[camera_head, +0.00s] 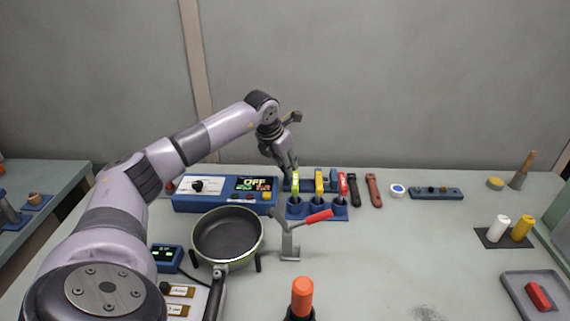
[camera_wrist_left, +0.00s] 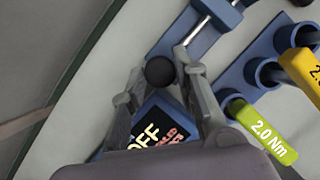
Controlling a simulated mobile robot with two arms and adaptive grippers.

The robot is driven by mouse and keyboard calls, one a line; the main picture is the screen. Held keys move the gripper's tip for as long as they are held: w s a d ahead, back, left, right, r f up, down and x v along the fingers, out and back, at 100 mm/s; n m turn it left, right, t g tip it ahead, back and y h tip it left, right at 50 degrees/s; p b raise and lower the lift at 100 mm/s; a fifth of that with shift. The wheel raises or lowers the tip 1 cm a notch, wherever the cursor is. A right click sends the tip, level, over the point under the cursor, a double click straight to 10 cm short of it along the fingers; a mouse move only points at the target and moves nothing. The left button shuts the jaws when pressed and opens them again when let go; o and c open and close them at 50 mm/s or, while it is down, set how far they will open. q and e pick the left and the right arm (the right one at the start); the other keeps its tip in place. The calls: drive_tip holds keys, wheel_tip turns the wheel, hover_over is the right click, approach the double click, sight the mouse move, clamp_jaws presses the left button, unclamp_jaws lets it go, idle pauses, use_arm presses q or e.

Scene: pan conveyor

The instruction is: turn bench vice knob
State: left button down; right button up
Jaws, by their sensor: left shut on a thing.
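The bench vice (camera_wrist_left: 228,12) is blue with bright metal rods, at the top of the left wrist view. Its round black knob (camera_wrist_left: 160,71) sits between the fingertips of my left gripper (camera_wrist_left: 158,68). In the head view my left gripper (camera_head: 290,176) points down behind the row of torque drivers, at the right end of the blue control box. It is shut on the knob, which the fingers hide in the head view. My right gripper is in neither view.
A control box (camera_head: 222,207) with an OFF display stands left of the gripper. Close in front are a lime driver (camera_head: 295,183), a yellow driver (camera_head: 319,181) and a red driver (camera_head: 343,185) in blue holders. A pan (camera_head: 228,236) and a red-handled clamp (camera_head: 290,247) stand nearer.

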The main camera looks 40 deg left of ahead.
use_arm(q)
drive_tip(key=shift+a+m+h+p, duration=0.1)
drive_tip(key=shift+m+h+p, duration=0.45)
drive_tip(key=shift+m, duration=1.35)
drive_tip(key=shift+h, duration=0.25)
drive_tip(key=c, duration=1.2)
unclamp_jaws()
drive_tip(key=shift+c, duration=0.2)
drive_tip(key=v, duration=1.2)
drive_tip(key=shift+w+f, duration=0.1)
drive_tip(key=shift+w, duration=0.05)
